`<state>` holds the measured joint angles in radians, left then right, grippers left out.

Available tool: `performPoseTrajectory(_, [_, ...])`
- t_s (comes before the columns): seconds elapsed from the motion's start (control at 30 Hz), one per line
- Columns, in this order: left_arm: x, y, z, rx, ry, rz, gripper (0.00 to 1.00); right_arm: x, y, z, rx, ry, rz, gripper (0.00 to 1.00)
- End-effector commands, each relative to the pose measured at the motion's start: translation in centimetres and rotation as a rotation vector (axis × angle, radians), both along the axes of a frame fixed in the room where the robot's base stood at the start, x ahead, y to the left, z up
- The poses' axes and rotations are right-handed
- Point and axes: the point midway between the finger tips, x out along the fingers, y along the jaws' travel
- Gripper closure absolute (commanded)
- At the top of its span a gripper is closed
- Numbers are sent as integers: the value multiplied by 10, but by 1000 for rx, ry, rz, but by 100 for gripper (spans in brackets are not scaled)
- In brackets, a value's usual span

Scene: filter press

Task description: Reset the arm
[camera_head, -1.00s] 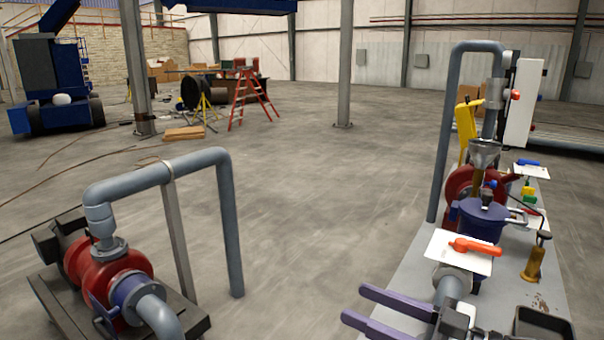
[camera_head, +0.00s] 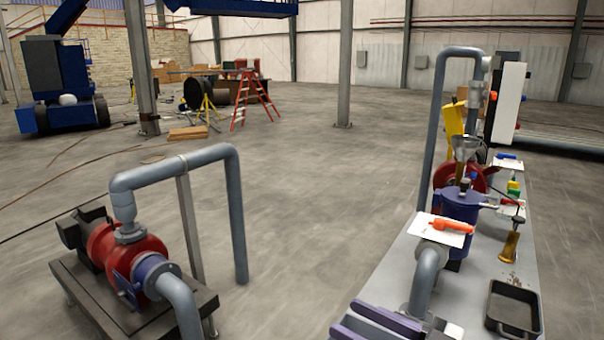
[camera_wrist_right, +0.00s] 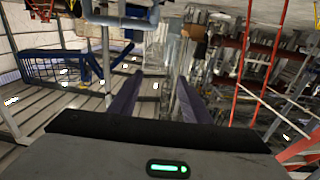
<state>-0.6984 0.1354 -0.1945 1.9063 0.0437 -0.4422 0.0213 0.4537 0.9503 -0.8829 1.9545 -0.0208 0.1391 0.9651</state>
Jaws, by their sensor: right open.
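My right gripper (camera_head: 378,325) shows at the bottom of the head view, in front of the near end of the grey bench. Its two purple fingers are apart with nothing between them. In the right wrist view the same open fingers (camera_wrist_right: 152,98) point out into the hall, and nothing is held. My left gripper is in neither view.
A red pump (camera_head: 133,258) stands at left. The floor (camera_head: 320,200) between them is clear.

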Motion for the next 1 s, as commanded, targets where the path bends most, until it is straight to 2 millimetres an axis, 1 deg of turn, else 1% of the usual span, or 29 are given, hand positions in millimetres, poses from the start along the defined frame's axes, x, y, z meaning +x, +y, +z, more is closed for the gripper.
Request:
performPoseTrajectory(0.03, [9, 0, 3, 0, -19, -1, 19, -3, 5, -11, 8, 11, -13, 56])
performPoseTrajectory(0.1, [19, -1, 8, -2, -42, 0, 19, -4, 10, -23, 12, 16, -37, 56])
performPoseTrajectory(0.17, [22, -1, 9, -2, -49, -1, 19, -6, 13, -34, 14, 25, -61, 56])
performPoseTrajectory(0.27, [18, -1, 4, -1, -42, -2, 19, -9, 17, -57, 14, 47, -112, 56])
performPoseTrajectory(0.37, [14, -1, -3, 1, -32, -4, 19, -16, 18, -90, 6, 89, -184, 56])
performPoseTrajectory(0.47, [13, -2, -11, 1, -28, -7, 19, -29, 14, -138, -20, 164, -285, 56])
performPoseTrajectory(0.5, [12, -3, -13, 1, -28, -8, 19, -37, 9, -160, -40, 204, -332, 56])
performPoseTrajectory(0.57, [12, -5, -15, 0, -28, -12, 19, -52, 0, -196, -78, 273, -398, 56])
performPoseTrajectory(0.6, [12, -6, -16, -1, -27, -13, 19, -64, -7, -218, -106, 317, -438, 56])
performPoseTrajectory(0.67, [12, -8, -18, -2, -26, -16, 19, -84, -18, -251, -154, 390, -490, 56])
performPoseTrajectory(0.7, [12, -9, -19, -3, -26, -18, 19, -99, -25, -271, -187, 436, -519, 56])
performPoseTrajectory(0.77, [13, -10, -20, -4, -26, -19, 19, -123, -35, -299, -234, 504, -556, 56])
performPoseTrajectory(0.8, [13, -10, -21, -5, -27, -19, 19, -138, -42, -316, -264, 547, -575, 56])
performPoseTrajectory(0.9, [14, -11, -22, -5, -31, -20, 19, -173, -54, -346, -328, 634, -606, 56])
performPoseTrajectory(1.0, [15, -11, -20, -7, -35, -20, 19, -195, -62, -363, -367, 688, -621, 56])
